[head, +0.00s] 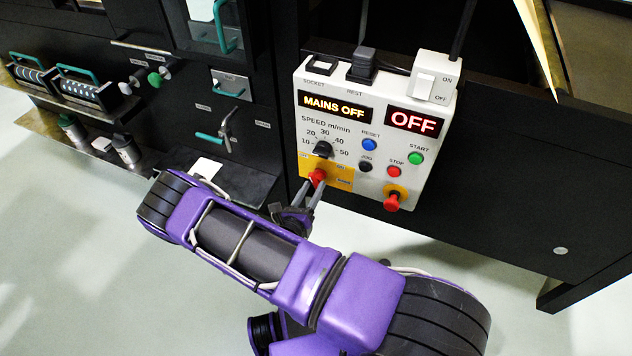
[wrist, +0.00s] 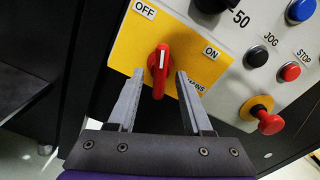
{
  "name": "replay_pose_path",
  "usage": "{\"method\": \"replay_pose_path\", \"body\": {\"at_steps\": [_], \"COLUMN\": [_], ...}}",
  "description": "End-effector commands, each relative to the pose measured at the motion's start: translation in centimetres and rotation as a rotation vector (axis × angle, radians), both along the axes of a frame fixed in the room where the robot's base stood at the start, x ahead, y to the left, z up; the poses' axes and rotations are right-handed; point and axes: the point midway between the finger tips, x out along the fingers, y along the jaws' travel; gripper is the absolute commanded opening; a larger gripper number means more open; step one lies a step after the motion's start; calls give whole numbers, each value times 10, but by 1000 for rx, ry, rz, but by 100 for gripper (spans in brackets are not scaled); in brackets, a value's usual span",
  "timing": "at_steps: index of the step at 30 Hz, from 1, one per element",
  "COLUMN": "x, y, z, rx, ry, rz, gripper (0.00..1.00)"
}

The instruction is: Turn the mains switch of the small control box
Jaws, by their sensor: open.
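The control box (head: 345,120) is white and hangs on the black machine front; its displays read "MAINS OFF" and "OFF". The mains switch (head: 318,177) is a red knob on a yellow plate at the box's lower left. In the wrist view the red knob (wrist: 159,70) has a white line and stands roughly upright, between the OFF label at upper left and the ON label at right. My gripper (wrist: 158,80) is open, with one finger on each side of the knob. Small gaps show between fingers and knob. In the head view my gripper (head: 310,190) reaches the knob from below.
A red emergency button (head: 394,198) on a yellow base sticks out at the box's lower right. Above the mains switch is the black speed knob (head: 323,149). A dark shelf (head: 225,180) lies to the left. The floor below is clear.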

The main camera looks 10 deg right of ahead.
Motion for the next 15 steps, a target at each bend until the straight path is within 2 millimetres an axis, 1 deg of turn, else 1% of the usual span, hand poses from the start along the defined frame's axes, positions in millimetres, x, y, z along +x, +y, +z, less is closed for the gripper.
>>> {"method": "replay_pose_path", "body": {"at_steps": [3, 6, 9, 15], "x": [13, 21, 24, 25], "y": [-10, -15, -18, -18], "z": [0, 0, 0, 0], "rx": [0, 1, 0, 0], "ry": [-1, -1, 0, 0], "rz": [-2, -1, -1, 0], "gripper": [50, 50, 50, 50]}}
